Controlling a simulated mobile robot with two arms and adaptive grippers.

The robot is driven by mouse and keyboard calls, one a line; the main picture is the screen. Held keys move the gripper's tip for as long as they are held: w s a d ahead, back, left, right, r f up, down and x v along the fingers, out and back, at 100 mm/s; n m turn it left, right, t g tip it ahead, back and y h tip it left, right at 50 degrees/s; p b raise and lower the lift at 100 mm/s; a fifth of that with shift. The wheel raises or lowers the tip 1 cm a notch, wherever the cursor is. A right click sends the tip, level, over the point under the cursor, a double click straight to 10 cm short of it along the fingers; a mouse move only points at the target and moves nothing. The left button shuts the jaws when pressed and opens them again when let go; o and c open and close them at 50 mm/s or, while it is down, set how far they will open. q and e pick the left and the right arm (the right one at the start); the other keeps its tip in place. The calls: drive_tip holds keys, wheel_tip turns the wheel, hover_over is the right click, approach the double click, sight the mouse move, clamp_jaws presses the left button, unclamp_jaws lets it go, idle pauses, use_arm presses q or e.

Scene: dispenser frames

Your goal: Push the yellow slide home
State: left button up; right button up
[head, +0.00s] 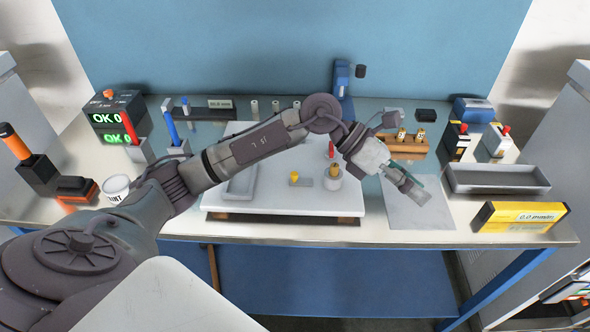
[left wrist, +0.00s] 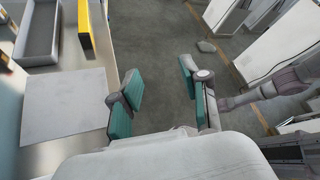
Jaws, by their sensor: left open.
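A small yellow piece (head: 294,178) stands on the white board (head: 285,205) in the middle of the bench. My left gripper (head: 409,187) is open and empty, over the grey mat (head: 415,214) to the right of the board. In the left wrist view its teal-padded fingers (left wrist: 161,95) are apart, with only floor between them. The yellow pieces do not show there. My right gripper is not seen.
A grey tray (head: 497,180) and a yellow display box (head: 521,217) stand to the right. A wooden block (head: 404,147) with brass parts is behind the gripper. My left arm crosses above the board. The bench's front edge is close to the mat.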

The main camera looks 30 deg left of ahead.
use_arm(q)
drive_tip(key=w+a+f+y, duration=0.1)
drive_tip(key=w+a+y, duration=0.15)
drive_tip(key=a, duration=0.35)
drive_tip(key=w+a+f+y, duration=0.1)
drive_tip(key=a+f+y, duration=0.1)
drive_tip(key=a+y, duration=0.3)
wheel_tip(320, 180, up, 3)
drive_tip(key=g+y, duration=0.1)
drive_tip(key=y, duration=0.4)
hover_over(295, 173)
wheel_tip(295, 173, down, 14)
drive_tip(key=p, duration=0.3)
drive_tip(key=shift+s+r+p, duration=0.1)
drive_tip(key=shift+r+p, duration=0.15)
drive_tip(key=shift+p, duration=0.05)
clamp_jaws()
drive_tip(key=shift+n, duration=0.3)
